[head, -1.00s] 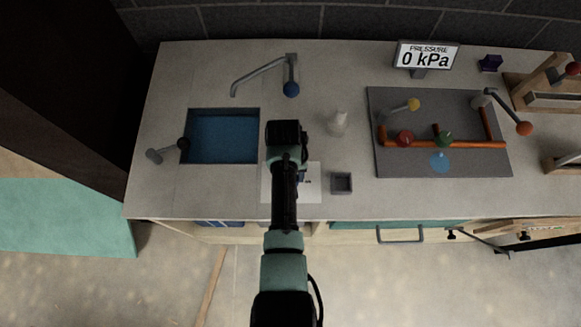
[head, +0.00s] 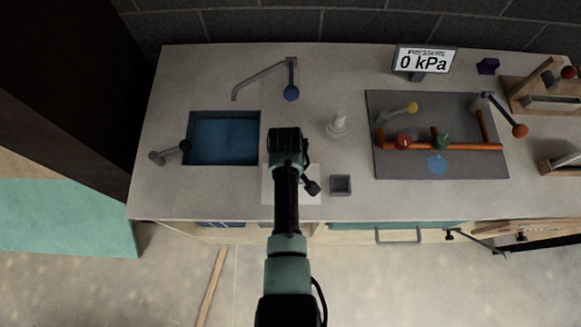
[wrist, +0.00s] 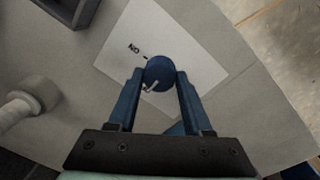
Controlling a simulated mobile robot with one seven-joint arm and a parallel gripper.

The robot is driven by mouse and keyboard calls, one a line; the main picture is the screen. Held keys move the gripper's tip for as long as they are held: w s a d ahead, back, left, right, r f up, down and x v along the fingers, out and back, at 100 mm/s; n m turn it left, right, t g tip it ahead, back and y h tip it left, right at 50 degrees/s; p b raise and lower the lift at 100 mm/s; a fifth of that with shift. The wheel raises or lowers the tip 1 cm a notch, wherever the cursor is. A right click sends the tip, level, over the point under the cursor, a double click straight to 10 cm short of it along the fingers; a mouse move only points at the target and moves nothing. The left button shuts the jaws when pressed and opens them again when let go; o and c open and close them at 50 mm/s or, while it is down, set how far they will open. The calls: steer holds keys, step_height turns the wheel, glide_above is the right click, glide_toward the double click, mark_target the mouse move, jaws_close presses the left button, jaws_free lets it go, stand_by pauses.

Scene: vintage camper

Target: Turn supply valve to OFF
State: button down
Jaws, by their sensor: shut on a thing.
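The supply valve is a round blue knob (wrist: 160,70) with a pale pointer bar. It stands on a white card (wrist: 197,58) with "ON" and a short tick at its upper left in the wrist view. The pale bar lies at the knob's lower left, away from the "ON" tick. I see no "OFF" label; part of the card is hidden by my fingers. My gripper (wrist: 158,76) is shut on the knob, with a blue finger on each side. In the head view my arm hides the knob, and part of the card (head: 312,171) shows.
Right of the card stand a small grey box (head: 341,185) and a white bottle (head: 337,126). The sink (head: 222,163) is at the left. A grey board (head: 385,168) with orange pipes lies at the right. The pressure sign (head: 424,60) reads 0 kPa.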

steer(key=shift+w, duration=0.15)
steer(key=shift+c, duration=1.6)
jaws_free()
steer(key=shift+r, duration=0.1)
step_height(320, 180, up, 13)
steer(key=b, duration=0.1)
steer(key=shift+s+a, duration=0.3)
